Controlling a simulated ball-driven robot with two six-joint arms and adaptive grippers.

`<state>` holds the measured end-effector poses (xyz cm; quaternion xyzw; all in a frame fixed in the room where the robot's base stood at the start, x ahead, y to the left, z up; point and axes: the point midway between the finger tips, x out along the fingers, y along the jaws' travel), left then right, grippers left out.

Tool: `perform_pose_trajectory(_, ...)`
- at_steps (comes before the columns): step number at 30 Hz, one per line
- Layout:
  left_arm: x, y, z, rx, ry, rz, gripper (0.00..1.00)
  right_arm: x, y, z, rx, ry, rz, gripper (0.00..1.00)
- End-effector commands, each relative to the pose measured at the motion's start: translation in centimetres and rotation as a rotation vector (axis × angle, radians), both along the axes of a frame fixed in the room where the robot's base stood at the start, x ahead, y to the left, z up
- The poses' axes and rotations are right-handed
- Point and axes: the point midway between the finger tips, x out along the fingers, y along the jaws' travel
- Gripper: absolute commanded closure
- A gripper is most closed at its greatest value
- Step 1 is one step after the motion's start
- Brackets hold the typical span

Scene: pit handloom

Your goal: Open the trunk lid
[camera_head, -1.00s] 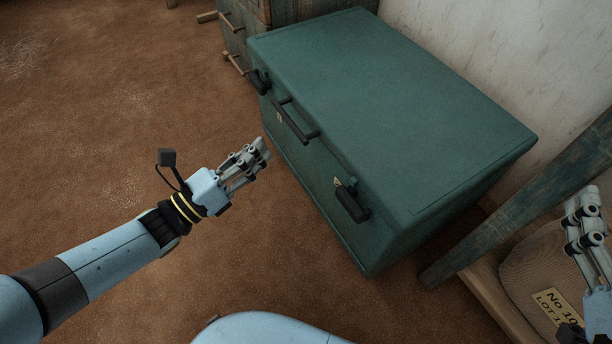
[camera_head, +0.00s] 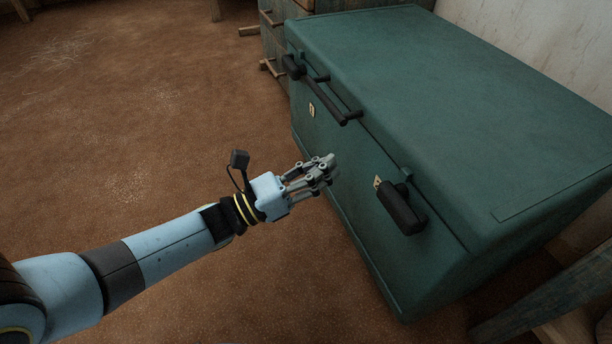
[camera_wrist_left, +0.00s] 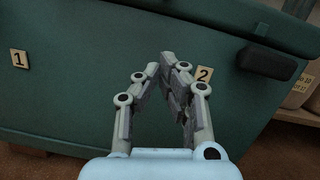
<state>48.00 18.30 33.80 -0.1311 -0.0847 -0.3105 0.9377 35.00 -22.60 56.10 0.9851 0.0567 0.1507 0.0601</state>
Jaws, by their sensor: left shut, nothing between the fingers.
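The green trunk (camera_head: 450,100) stands at the right with its lid (camera_head: 430,80) closed. A long black handle (camera_head: 330,98) is on the lid's front edge. A black latch (camera_head: 401,207) sits near the front corner, and another latch (camera_head: 293,66) near the far corner. My left gripper (camera_head: 327,165) is shut and empty, in front of the trunk's front face and below the long handle, between the two latches. In the left wrist view my left gripper (camera_wrist_left: 170,62) points at the front face, with tag 2 (camera_wrist_left: 204,74) and a black latch (camera_wrist_left: 266,62) to its right.
Tag 1 (camera_wrist_left: 19,59) is on the trunk's left part in the left wrist view. Wooden furniture (camera_head: 275,35) stands behind the trunk, and a wooden beam (camera_head: 535,305) lies at the lower right. The brown floor (camera_head: 130,130) at the left is mostly clear.

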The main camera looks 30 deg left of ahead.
Motion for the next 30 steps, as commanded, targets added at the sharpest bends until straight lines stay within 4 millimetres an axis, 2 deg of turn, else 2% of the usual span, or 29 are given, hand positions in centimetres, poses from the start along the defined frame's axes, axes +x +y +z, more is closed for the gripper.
perform_pose_trajectory(3,2.0,-1.4,0.4,-0.002,0.001,0.002,1.00,0.3,0.3,2.4,-0.001,-0.111,0.014,0.46)
perform_pose_trajectory(7,3.6,-2.6,1.1,-0.001,0.001,0.001,1.00,0.2,0.6,4.7,-0.001,-0.213,0.028,0.46)
perform_pose_trajectory(10,3.6,-2.1,3.0,0.002,-0.001,0.000,1.00,0.2,0.4,3.7,-0.001,-0.161,0.021,0.46)
perform_pose_trajectory(15,3.8,-1.8,4.5,0.000,0.002,0.000,1.00,0.3,0.4,3.2,-0.001,-0.142,0.018,0.46)
perform_pose_trajectory(30,3.9,-1.8,4.9,0.000,0.004,0.000,1.00,0.3,0.3,3.1,0.000,-0.134,0.016,0.46)
